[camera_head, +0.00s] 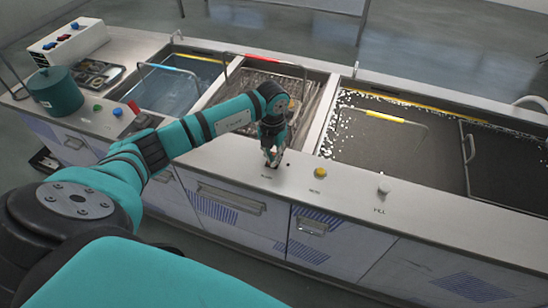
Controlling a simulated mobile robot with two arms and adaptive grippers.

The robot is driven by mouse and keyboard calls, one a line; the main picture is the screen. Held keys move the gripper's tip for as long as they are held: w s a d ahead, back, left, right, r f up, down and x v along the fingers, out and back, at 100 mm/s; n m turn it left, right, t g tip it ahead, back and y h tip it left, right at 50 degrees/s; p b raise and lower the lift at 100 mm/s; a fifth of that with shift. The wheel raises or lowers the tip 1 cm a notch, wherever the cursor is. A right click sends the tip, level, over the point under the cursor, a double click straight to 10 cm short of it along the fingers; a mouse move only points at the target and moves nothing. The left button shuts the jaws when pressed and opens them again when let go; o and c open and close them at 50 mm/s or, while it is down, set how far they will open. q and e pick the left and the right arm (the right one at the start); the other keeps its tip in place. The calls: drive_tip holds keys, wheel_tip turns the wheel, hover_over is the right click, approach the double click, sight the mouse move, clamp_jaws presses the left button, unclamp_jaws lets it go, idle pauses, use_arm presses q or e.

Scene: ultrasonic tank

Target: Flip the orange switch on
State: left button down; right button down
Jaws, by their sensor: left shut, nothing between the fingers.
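My left gripper (272,157) is shut and empty. It points down at the front ledge of the steel counter (230,155), just above a small printed label and left of a yellow knob (320,172). No orange switch can be clearly made out; the gripper covers part of the ledge above that label, so a control there may be hidden. I cannot tell whether the fingertips touch anything. My right gripper is not in view.
The yellow knob and a white knob (384,189) stand on the ledge to the right. Behind are a blue-water tank (165,90) and a wide foamy tank (370,140). A green pot (55,92) and a white switch box (70,42) stand at the left.

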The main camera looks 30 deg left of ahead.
use_arm(q)
drive_tip(key=shift+s+f, duration=0.1)
drive_tip(key=shift+f, duration=0.15)
drive_tip(key=shift+r+p, duration=0.5)
drive_tip(key=shift+r, duration=0.25)
drive_tip(key=shift+r+p, duration=1.85)
drive_tip(key=shift+r, duration=0.95)
drive_tip(key=shift+d+f, duration=0.1)
